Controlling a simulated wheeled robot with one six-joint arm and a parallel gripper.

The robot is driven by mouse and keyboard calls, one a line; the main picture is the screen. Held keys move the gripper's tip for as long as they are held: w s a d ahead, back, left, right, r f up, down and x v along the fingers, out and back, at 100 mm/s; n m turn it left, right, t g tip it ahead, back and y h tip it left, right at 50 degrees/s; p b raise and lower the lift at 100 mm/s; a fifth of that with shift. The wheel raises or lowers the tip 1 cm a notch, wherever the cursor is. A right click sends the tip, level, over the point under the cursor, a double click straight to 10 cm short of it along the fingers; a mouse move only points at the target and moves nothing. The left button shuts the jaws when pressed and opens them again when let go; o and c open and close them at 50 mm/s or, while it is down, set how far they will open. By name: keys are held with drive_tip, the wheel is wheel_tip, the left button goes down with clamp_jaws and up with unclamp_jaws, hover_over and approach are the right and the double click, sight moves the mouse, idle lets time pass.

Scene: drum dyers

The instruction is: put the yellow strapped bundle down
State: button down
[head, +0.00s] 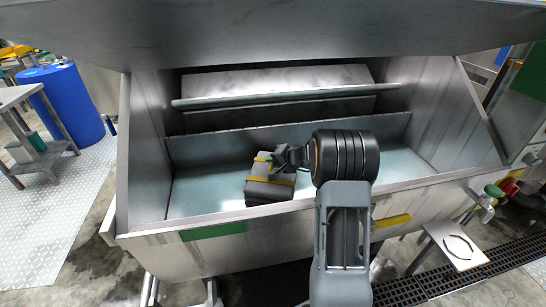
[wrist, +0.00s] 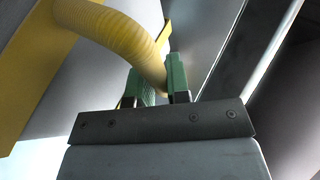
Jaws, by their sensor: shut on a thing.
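The yellow strapped bundle (head: 262,193) is a dark grey block with yellow straps. In the head view it is inside the metal trough, low and near the front wall; I cannot tell whether it touches the trough floor. My gripper (head: 275,163) is at its top. In the wrist view the green fingers of my gripper (wrist: 158,88) are shut on a curved, ribbed yellow loop of the bundle (wrist: 110,28). Flat yellow straps and grey sides of the bundle show behind the loop. The bundle's underside is hidden.
The steel trough (head: 145,140) has high side walls and a front rim. A bar (head: 290,95) crosses its back, and a large panel (head: 270,30) overhangs above. The pale floor inside is clear on both sides of the bundle. A blue drum (head: 70,100) stands outside left.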

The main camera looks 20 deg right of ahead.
idle(0.4)
drive_tip(key=c, duration=1.1)
unclamp_jaws()
drive_tip(key=shift+r, duration=0.15)
drive_tip(key=b+v, duration=0.2)
drive_tip(key=v, duration=1)
